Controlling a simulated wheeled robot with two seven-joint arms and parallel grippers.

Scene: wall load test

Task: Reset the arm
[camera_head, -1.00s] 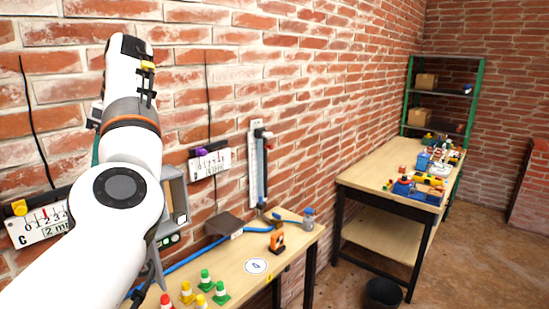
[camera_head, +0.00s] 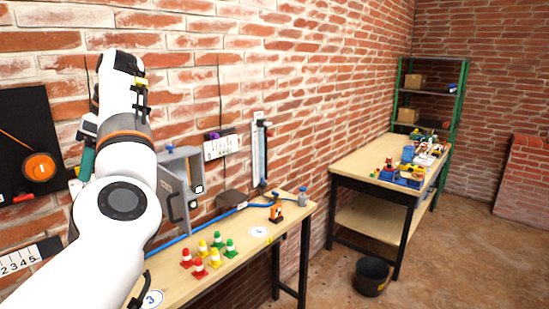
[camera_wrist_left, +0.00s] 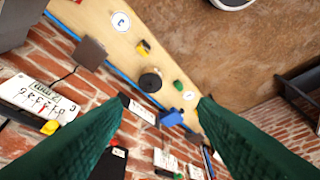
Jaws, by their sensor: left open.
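My left arm (camera_head: 122,200) reaches up from the lower left of the head view, in front of the brick wall. A green finger of my left gripper (camera_head: 87,158) shows at the left edge of the arm; the rest of the gripper is mostly hidden behind it. In the left wrist view, the two green fingers of my left gripper (camera_wrist_left: 165,100) are spread wide apart with nothing held between them. The bench and wall items show beyond the fingers. My right gripper is not in view.
A narrow wooden bench (camera_head: 180,285) along the wall carries small red, yellow and green cones (camera_head: 216,240). A grey box with an open door (camera_head: 182,185) stands behind it. A black bin (camera_head: 371,277) stands on the floor beside a second table (camera_head: 365,160). The floor at right is clear.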

